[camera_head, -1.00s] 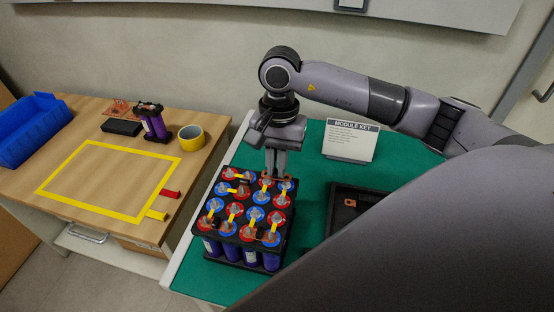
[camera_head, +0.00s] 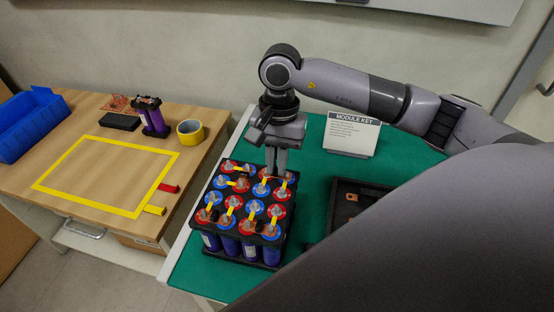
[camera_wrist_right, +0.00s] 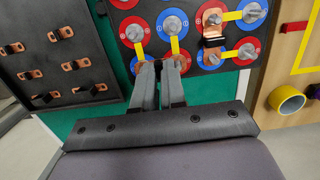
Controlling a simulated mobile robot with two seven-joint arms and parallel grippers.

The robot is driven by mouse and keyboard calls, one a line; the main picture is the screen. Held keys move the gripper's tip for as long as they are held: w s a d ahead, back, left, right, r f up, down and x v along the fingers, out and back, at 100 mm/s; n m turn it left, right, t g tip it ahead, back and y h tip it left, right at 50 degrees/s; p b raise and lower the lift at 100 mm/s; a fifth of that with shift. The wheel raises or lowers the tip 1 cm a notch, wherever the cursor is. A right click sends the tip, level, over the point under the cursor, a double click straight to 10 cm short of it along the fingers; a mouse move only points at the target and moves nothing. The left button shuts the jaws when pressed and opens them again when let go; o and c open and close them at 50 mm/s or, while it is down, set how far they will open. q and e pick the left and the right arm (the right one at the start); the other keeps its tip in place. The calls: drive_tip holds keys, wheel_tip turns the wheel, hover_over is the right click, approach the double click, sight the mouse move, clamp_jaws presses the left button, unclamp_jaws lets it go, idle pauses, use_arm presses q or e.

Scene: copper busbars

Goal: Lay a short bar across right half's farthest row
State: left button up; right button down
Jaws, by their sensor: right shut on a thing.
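The battery module (camera_head: 241,240) stands on the green mat, its cell tops ringed red and blue with yellow marks between some of them. My right gripper (camera_head: 277,173) points down at the right half of the module's farthest row. In the right wrist view its fingertips (camera_wrist_right: 160,62) are shut on a short copper bar (camera_wrist_right: 182,54), mostly hidden by the fingers. The bar is at the row's two terminals; I cannot tell whether it rests on them. Another copper bar with a black grip (camera_wrist_right: 212,35) lies on the module. My left gripper is not in view.
A black tray (camera_wrist_right: 75,103) holding several short copper bars lies beside the module. A module key sign (camera_head: 351,135) stands behind.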

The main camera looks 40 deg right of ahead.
drive_tip(key=shift+f, duration=0.1)
drive_tip(key=shift+f+b, duration=0.15)
drive_tip(key=shift+b, duration=0.3)
drive_tip(key=c, duration=1.1)
unclamp_jaws()
drive_tip(key=shift+c, duration=0.2)
drive_tip(key=shift+r+p, duration=1.55)
drive_tip(key=shift+r, duration=1.55)
